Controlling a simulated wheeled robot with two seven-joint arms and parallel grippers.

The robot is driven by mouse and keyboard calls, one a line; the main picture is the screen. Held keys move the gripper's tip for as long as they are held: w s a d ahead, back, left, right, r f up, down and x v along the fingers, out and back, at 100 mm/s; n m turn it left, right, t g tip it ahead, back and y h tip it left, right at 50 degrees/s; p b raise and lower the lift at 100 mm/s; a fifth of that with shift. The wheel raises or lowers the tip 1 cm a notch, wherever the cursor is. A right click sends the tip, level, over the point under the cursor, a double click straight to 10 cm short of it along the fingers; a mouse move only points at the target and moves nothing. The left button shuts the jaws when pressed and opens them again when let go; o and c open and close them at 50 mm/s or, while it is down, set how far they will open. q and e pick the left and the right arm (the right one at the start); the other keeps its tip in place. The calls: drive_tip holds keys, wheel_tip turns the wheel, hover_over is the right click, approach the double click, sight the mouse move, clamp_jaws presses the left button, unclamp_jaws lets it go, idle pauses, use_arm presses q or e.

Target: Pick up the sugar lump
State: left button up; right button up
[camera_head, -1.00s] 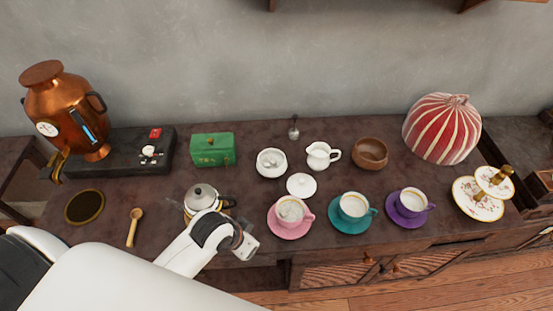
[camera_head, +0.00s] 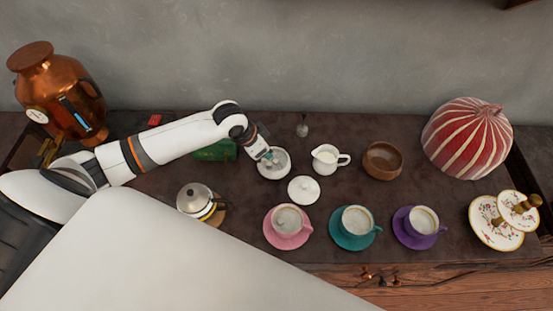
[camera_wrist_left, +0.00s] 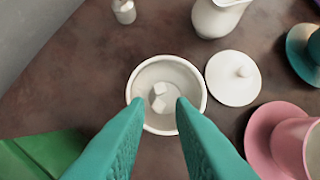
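The white sugar bowl (camera_head: 274,176) stands on the dark counter, with the tip of my left gripper (camera_head: 269,157) over it. In the left wrist view I look down into the bowl (camera_wrist_left: 204,103) and see pale sugar lumps (camera_wrist_left: 160,89) close together at its bottom. My left gripper's teal fingers (camera_wrist_left: 159,104) are apart, with nothing seen held between them. They point at the lumps and cover part of the bowl's near rim. How high the fingertips are above the lumps, I cannot tell. My right gripper is not in view.
The white lid (camera_head: 304,190) lies beside the bowl, and the milk jug (camera_head: 328,160) stands to its right. The pink cup (camera_head: 289,219) is in front. The green box (camera_head: 214,151) is partly hidden by my left arm. A small metal-topped shaker (camera_wrist_left: 124,11) stands behind the bowl.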

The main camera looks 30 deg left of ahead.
sight(275, 161)
use_arm(q)
drive_tip(key=shift+w+d+f, duration=0.15)
drive_tip(key=shift+w+f, duration=0.2)
drive_tip(key=shift+f, duration=0.3)
drive_tip(key=shift+w+f, duration=0.2)
drive_tip(key=shift+f, duration=0.15)
drive_tip(key=shift+w+d+f, duration=0.15)
drive_tip(key=shift+d+f, duration=0.05)
drive_tip(key=shift+f, duration=0.4)
drive_tip(key=p+x, duration=0.1)
drive_tip(key=x, duration=0.3)
drive_tip(key=shift+f, duration=0.1)
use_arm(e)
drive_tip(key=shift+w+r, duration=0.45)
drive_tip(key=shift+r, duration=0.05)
use_arm(q)
clamp_jaws()
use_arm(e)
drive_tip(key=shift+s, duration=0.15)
